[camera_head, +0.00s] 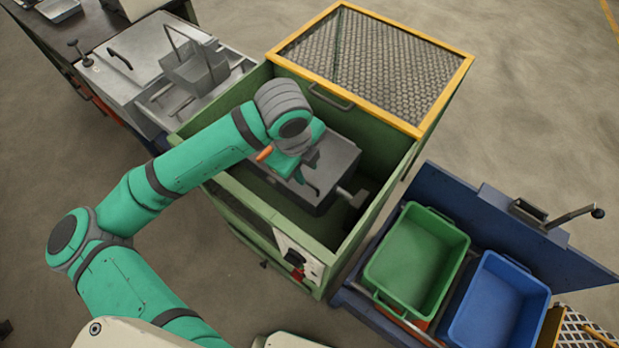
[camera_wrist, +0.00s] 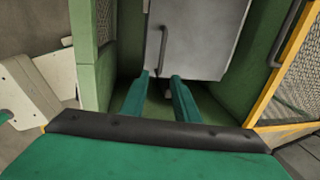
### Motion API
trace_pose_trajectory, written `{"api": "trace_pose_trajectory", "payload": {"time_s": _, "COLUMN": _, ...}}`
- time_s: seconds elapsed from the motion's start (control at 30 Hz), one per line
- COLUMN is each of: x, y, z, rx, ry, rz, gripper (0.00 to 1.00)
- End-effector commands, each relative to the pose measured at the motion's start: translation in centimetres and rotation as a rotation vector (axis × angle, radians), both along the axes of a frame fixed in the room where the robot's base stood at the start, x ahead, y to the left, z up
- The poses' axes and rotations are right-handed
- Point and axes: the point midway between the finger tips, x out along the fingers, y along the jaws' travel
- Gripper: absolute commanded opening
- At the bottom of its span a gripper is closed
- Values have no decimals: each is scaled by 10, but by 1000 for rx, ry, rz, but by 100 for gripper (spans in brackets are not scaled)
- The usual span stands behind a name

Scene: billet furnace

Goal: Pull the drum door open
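A grey box-shaped drum (camera_head: 338,165) sits inside the open green machine. Its flat grey face, which I take for the drum door, shows in the wrist view (camera_wrist: 195,40) with a dark bar handle (camera_wrist: 162,50) near its left side. My gripper (camera_wrist: 160,76) is open, with two green fingers apart and nothing visible between them. The fingertips are by the door's lower edge, just below the handle in that view; I cannot tell whether they touch the door. In the head view my arm reaches over the machine's wall and hides part of the drum.
The machine's yellow-framed mesh lid (camera_head: 447,99) is at the back, beside the opening. Green walls (camera_wrist: 89,55) close in on the gripper. A green bin (camera_head: 418,258) and a blue bin (camera_head: 500,302) stand at right. A grey bench unit (camera_head: 140,62) stands at upper left.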

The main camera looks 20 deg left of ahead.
Motion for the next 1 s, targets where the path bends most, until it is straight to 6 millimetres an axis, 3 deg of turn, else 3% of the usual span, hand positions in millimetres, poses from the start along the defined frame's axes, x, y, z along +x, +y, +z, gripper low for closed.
{"api": "trace_pose_trajectory", "payload": {"time_s": 0.2, "x": 7, "y": -3, "z": -39, "rx": -3, "ry": 2, "rz": 1, "gripper": 28}}
{"api": "trace_pose_trajectory", "payload": {"time_s": 0.4, "x": 13, "y": -5, "z": -66, "rx": -4, "ry": 0, "rz": 2, "gripper": 28}}
{"api": "trace_pose_trajectory", "payload": {"time_s": 0.87, "x": 15, "y": -7, "z": -78, "rx": -1, "ry": -2, "rz": -1, "gripper": 28}}
{"api": "trace_pose_trajectory", "payload": {"time_s": 1.0, "x": 15, "y": -7, "z": -78, "rx": -2, "ry": -2, "rz": 0, "gripper": 0}}
